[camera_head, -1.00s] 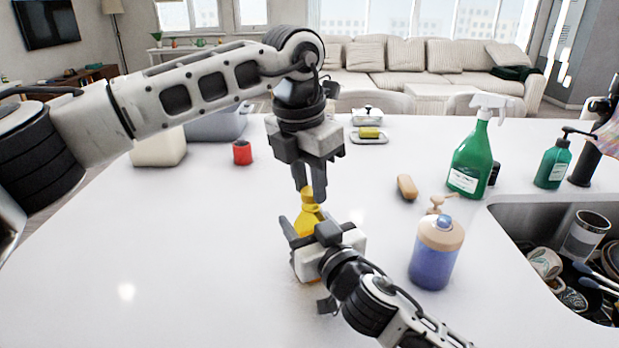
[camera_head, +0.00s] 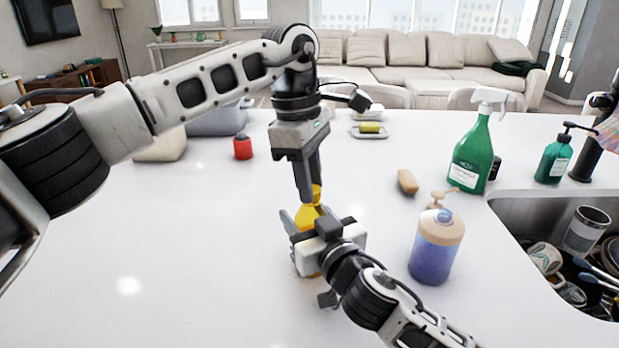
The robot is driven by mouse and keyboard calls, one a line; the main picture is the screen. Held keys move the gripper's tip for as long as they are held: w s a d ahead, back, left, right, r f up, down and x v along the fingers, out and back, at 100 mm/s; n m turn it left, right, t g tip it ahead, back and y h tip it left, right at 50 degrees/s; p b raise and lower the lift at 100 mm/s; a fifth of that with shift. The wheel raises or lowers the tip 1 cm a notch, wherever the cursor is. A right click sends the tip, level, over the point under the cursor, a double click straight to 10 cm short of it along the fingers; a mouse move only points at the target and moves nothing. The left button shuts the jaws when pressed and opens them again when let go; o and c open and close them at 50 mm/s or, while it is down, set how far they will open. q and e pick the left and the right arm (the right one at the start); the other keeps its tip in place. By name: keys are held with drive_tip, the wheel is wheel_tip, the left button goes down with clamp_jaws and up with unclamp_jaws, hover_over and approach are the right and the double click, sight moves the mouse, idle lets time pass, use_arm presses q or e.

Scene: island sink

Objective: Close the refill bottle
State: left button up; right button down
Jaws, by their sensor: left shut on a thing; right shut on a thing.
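The yellow bottle (camera_head: 308,216), apparently the refill bottle, stands on the white counter in the middle of the head view. My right gripper (camera_head: 306,252) is shut around its body and hides most of it.
A purple bottle (camera_head: 436,260) with a beige top stands right of my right gripper, a beige pump (camera_head: 441,197) behind it. A brush (camera_head: 407,182), green spray bottle (camera_head: 472,155) and sink (camera_head: 520,212) lie further right. A red container (camera_head: 243,148) stands back left. The left counter is clear.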

use_arm(q)
drive_tip(key=m, duration=0.4)
drive_tip(key=shift+d+m+g, duration=0.1)
drive_tip(key=shift+m+g, duration=0.2)
drive_tip(key=shift+m, duration=0.1)
drive_tip(key=m+y, duration=0.1)
drive_tip(key=m, duration=0.3)
drive_tip(key=shift+m, duration=0.4)
drive_tip(key=m, duration=0.4)
drive_tip(key=shift+w+d+m+g+y, duration=0.1)
drive_tip(key=shift+m+g+y, duration=0.2)
drive_tip(key=m, duration=0.5)
drive_tip(key=shift+y, duration=0.4)
drive_tip(key=o, duration=0.9)
drive_tip(key=shift+o, duration=0.2)
drive_tip(key=shift+r, duration=2.25)
